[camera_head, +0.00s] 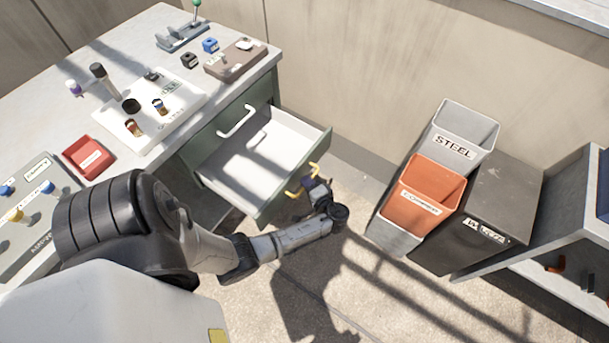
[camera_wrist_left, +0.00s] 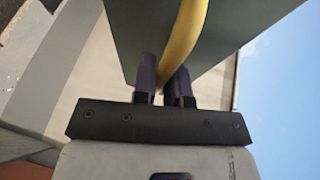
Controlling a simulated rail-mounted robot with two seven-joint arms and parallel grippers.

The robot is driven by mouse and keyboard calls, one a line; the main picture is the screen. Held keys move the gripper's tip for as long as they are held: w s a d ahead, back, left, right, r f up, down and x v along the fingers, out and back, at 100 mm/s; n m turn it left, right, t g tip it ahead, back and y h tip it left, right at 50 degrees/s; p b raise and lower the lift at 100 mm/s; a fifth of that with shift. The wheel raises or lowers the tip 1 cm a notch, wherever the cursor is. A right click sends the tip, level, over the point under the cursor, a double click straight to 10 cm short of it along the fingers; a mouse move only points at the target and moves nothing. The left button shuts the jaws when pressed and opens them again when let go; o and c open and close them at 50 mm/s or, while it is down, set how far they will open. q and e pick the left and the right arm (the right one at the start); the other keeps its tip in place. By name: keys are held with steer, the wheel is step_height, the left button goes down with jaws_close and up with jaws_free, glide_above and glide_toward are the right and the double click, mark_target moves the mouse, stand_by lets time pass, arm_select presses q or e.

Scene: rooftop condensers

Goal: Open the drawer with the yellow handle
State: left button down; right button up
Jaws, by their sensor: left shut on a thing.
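The drawer (camera_head: 262,159) with the yellow handle is pulled out from the green cabinet under the workbench, and its white inside looks empty. The yellow handle (camera_head: 304,184) is on its front panel, partly hidden by my gripper. It also shows in the left wrist view (camera_wrist_left: 188,38), running between the two fingers. My left gripper (camera_head: 314,187) is at the drawer front and shut on the yellow handle; its purple fingers (camera_wrist_left: 167,82) are on either side of it. My right gripper is not in view.
Another drawer front with a white handle (camera_head: 237,122) is above the open drawer. The workbench (camera_head: 120,55) holds a white tray (camera_head: 150,112) and a red bin (camera_head: 88,157). A grey STEEL bin (camera_head: 466,130), an orange bin (camera_head: 432,190) and a dark bin (camera_head: 490,205) stand to the right. Floor lies between.

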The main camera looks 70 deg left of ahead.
arm_select(q)
steer(key=shift+w+d, duration=0.5)
steer(key=shift+d, duration=0.35)
steer(key=c, duration=1.2)
jaws_free()
steer(key=p+v, duration=0.1)
steer(key=v, duration=1.3)
steer(key=shift+p, duration=0.35)
steer(key=shift+a, duration=0.1)
